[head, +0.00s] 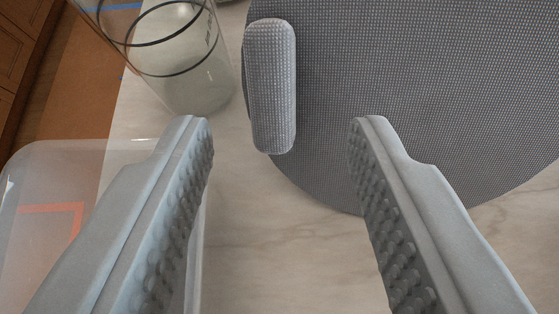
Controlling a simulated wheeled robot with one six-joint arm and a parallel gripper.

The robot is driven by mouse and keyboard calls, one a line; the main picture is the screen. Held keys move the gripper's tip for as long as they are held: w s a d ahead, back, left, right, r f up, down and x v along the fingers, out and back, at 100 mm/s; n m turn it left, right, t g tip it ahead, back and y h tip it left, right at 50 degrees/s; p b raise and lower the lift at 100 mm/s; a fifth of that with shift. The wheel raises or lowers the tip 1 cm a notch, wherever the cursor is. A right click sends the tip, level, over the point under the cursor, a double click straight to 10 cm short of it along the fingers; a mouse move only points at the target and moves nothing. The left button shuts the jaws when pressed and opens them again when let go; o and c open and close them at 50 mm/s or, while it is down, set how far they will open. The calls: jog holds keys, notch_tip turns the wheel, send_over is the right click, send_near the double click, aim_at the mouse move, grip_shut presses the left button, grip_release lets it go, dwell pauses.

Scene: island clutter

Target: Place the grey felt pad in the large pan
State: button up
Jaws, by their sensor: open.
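A grey, rounded oblong block with a woven texture (270,85), which looks like the felt pad, lies across the left edge of a large grey round surface (425,85). My gripper (281,125) is open, with one finger on each side of the view and nothing between them. The block is just beyond the fingertips, a little left of the middle of the gap. I cannot tell whether the fingers are level with it. No pan is clearly recognisable; the round surface has a fine weave like a mat.
A clear glass container with dark rings (185,85) stands close to the left of the block, near the left fingertip. A translucent plastic box (40,180) is at the lower left, partly behind the left finger. The pale marble counter (285,235) is bare below the round surface.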

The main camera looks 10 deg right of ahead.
jog(key=v, duration=0.8)
jog(key=shift+r, duration=0.15)
jog(key=shift+s+a, duration=0.1)
jog(key=shift+s, duration=0.1)
jog(key=s+a+r+n+t+y, duration=0.1)
jog(key=s+a+t, duration=0.1)
jog(key=s+a, duration=0.4)
jog(key=s+a+n+t+y, duration=0.1)
jog(key=s+a, duration=0.5)
jog(key=s, duration=0.6)
jog(key=s+a+r+n+t, duration=0.1)
jog(key=s+a+t, duration=0.2)
jog(key=s+a, duration=0.4)
jog(key=s, duration=0.3)
jog(key=shift+r+t+y, duration=0.3)
jog(key=shift+y, duration=0.1)
jog(key=shift+o, duration=0.5)
jog(key=shift+s+a+f, duration=0.1)
jog(key=shift+s+a, duration=0.1)
jog(key=shift+s, duration=0.05)
